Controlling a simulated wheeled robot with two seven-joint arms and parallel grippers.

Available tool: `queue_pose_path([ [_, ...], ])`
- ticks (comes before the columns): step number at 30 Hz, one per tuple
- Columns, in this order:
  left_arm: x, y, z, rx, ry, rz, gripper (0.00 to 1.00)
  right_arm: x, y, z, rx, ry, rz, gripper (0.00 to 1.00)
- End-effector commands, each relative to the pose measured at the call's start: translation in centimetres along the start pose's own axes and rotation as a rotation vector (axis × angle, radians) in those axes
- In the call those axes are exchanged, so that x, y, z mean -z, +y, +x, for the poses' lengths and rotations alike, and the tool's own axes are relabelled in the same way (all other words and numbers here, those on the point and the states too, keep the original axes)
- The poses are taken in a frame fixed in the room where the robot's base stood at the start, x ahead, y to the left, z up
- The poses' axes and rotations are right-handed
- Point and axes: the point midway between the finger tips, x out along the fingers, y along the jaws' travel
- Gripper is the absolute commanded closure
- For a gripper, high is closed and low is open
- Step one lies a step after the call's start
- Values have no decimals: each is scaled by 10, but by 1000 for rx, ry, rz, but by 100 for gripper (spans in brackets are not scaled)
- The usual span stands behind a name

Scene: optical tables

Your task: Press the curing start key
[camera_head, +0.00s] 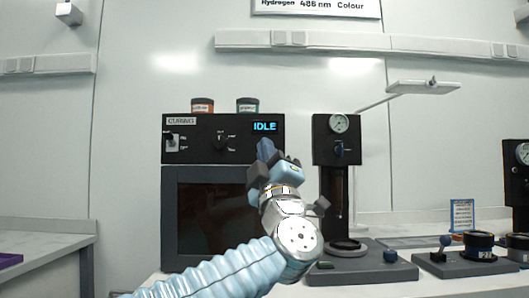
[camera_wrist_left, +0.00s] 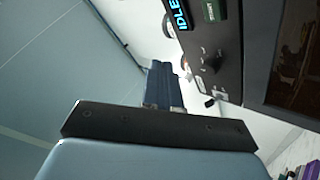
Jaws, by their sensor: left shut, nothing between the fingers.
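The black curing unit (camera_head: 225,153) stands at the back, with a CURING label and a lit display (camera_head: 264,127) reading IDLE. In the left wrist view the display (camera_wrist_left: 178,14) is at the top, and a small green key (camera_wrist_left: 211,11) with unreadable lettering sits beside it. In the head view that key is hidden, apparently behind my left gripper (camera_head: 266,149). The gripper is in front of the panel's lower right, below the display. Its blue fingers (camera_wrist_left: 164,84) are shut and empty. I see no clear contact with the panel. My right gripper is out of view.
The unit has a toggle switch (camera_head: 172,142), a knob (camera_head: 220,143) and a dark window (camera_head: 208,218) below. Two small jars (camera_head: 203,105) stand on top. A black gauge stand (camera_head: 337,140) is close on the right. Open space lies left of the unit.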

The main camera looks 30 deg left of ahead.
Motion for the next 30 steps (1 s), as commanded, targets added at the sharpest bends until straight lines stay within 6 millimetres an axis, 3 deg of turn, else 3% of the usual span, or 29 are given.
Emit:
queue_pose_path([
  [18, -36, -35, 51, 1, -1, 0, 100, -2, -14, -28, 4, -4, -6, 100],
  [30, -45, -45, 61, 0, -1, 0, 100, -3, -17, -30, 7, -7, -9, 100],
])
